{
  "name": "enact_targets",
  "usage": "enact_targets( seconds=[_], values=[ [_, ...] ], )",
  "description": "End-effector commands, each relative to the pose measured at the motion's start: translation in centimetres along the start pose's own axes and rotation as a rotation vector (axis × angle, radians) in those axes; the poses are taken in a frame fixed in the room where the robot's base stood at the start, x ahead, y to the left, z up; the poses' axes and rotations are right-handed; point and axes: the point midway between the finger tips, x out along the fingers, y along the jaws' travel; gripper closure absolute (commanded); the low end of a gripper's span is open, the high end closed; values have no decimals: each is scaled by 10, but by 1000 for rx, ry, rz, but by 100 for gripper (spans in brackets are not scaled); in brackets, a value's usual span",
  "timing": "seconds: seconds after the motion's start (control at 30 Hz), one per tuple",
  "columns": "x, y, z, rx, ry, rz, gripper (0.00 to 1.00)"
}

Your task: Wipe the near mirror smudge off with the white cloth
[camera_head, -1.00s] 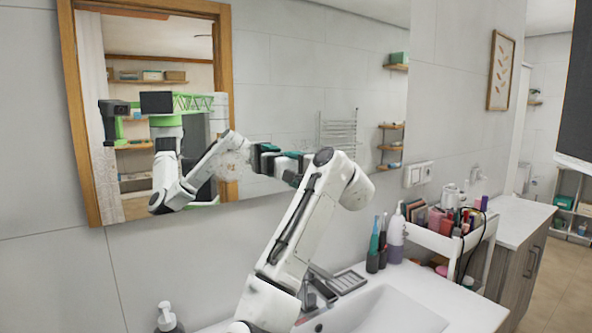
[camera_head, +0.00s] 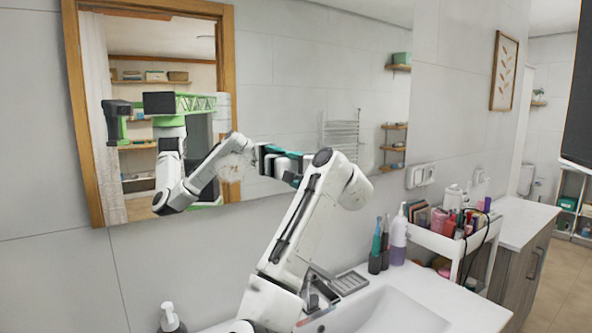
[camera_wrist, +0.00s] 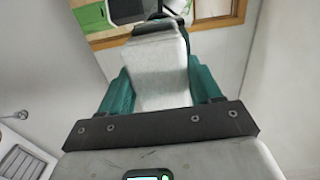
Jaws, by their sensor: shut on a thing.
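In the wrist view my gripper (camera_wrist: 160,80) is shut on the white cloth (camera_wrist: 160,72), a pale block between the teal fingers. Its far end points toward the mirror; I cannot tell if it touches the glass. A faint mottled pale patch (camera_head: 238,146) shows on the mirror over the reflected arm, left of my gripper; it may be a smudge.
Below are a sink (camera_head: 385,312) and counter, with a soap pump (camera_head: 170,318) at front left. A purple bottle (camera_head: 398,238) and a dark bottle (camera_head: 376,250) stand by the wall. A white cart (camera_head: 445,240) full of cosmetics is at right. The wall left of the mirror is clear.

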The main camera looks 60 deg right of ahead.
Motion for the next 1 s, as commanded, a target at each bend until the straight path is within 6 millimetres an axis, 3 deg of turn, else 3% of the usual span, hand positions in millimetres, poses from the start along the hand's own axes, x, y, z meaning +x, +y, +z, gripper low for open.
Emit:
enact_targets(
  seconds=[0.77, 1.0],
  values=[
    [13, 0, 0, 0, 0, 0, 61],
    [12, -1, -11, 0, 2, 0, 61]
  ],
)
